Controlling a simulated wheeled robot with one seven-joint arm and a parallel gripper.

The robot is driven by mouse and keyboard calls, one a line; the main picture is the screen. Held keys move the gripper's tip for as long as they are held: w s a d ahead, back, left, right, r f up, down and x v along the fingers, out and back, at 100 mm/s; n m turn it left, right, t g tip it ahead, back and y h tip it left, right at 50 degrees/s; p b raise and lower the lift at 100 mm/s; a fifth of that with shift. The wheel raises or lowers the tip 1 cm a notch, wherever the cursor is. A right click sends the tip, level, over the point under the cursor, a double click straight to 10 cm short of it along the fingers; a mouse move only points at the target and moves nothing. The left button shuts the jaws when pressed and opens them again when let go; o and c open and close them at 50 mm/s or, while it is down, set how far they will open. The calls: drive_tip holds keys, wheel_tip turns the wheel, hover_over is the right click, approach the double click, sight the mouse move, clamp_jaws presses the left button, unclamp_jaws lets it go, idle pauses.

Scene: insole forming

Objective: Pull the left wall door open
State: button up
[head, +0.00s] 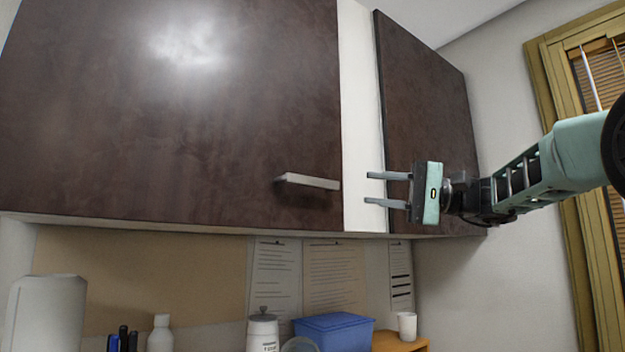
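The left wall door (170,110) is a large dark brown panel on the left of the wall cabinet, and it looks shut. Its grey bar handle (308,182) sits near the door's lower right corner. My gripper (369,188) is to the right of the handle, with its two fingers spread apart and pointing left. The fingers show in front of the pale strip between the doors. Nothing is between them, and a gap shows between the fingertips and the handle.
A second dark door (427,115) is on the right, partly behind my gripper. Below the cabinet stand a paper roll (45,315), a white jar (263,332), a blue box (335,331) and a white cup (407,325). A window frame (580,230) is at the right.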

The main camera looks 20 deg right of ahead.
sight(315, 183)
drive_tip(key=p+x, duration=0.5)
drive_tip(key=x, duration=0.6)
drive_tip(key=shift+a+r, duration=0.2)
drive_tip(key=shift+a, duration=0.15)
drive_tip(key=shift+w+a+p, duration=0.3)
drive_tip(key=shift+w+a, duration=0.1)
drive_tip(key=shift+a, duration=0.25)
drive_tip(key=shift+f, duration=0.1)
clamp_jaws()
